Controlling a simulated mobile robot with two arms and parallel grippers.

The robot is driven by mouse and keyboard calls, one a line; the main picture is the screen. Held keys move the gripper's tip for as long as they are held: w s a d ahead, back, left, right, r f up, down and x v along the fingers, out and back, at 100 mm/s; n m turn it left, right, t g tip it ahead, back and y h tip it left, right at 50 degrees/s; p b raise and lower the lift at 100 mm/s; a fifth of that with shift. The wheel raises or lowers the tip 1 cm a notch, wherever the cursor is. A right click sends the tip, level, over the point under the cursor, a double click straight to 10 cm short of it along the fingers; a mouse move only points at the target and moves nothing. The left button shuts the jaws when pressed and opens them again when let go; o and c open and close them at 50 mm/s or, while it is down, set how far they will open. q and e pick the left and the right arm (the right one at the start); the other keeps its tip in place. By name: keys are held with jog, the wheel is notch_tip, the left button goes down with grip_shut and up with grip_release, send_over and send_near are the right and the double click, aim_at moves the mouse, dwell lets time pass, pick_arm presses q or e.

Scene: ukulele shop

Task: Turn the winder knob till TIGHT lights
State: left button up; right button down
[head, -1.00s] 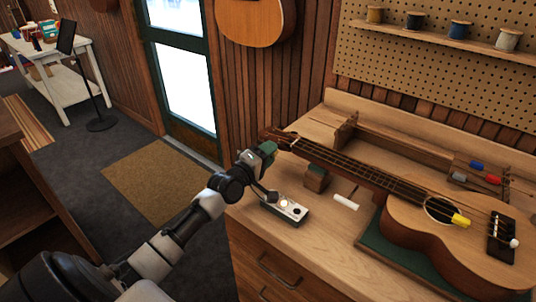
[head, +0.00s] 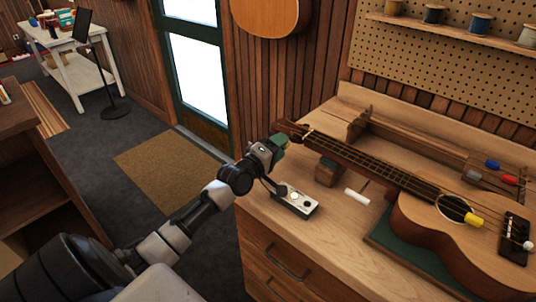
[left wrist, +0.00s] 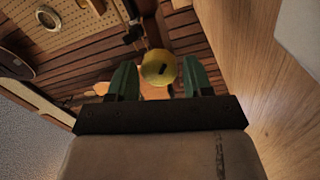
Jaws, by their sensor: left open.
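The ukulele (head: 440,225) lies on the bench with its neck pointing to the back left. My left gripper (head: 275,145) is at its headstock and hides part of it. In the left wrist view, a round yellow knob (left wrist: 158,67) with a dark mark on its face shows between the green fingertips of the same open gripper (left wrist: 160,78). Narrow gaps seem to separate knob and fingers. A small pale box (head: 296,202) with round lights stands on the bench below the gripper. One light looks lit; its label is too small to read. My right gripper is out of view.
A wooden neck block (head: 328,172) and a white stick (head: 357,197) lie near the box. A rack with coloured handles (head: 490,165) stands behind the ukulele. Thread spools (head: 434,14) sit on a shelf. Drawers (head: 285,262) form the bench front.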

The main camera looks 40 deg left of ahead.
pick_arm(q)
jog(key=s, duration=0.6)
jog(key=s+a+b, duration=0.1)
jog(key=s, duration=0.3)
jog(key=shift+f, duration=0.25)
